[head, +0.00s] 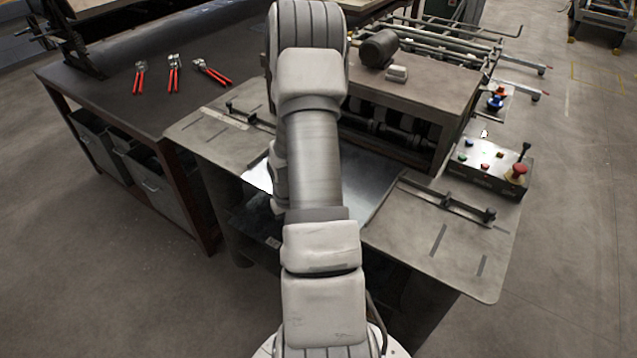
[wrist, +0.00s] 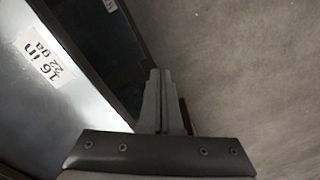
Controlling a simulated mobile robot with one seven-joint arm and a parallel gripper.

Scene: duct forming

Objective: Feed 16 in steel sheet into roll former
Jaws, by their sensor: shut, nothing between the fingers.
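The steel sheet (head: 376,187) lies flat between the side guides in front of the roll former (head: 435,85), partly hidden behind my arm in the head view. In the wrist view a sheet (wrist: 35,100) with a "16 in 22 ga" label (wrist: 44,58) fills the left side. My gripper (wrist: 160,72) is shut and empty, to the right of the sheet and apart from it in the picture, over a dark gap and grey floor. The head view hides my gripper behind the arm.
A control box (head: 490,166) with a red stop button stands on the right of the feed table (head: 450,250). Guide bars (head: 445,200) flank the sheet. Red-handled snips (head: 174,75) lie on the dark workbench (head: 110,95) at left. Open floor lies right.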

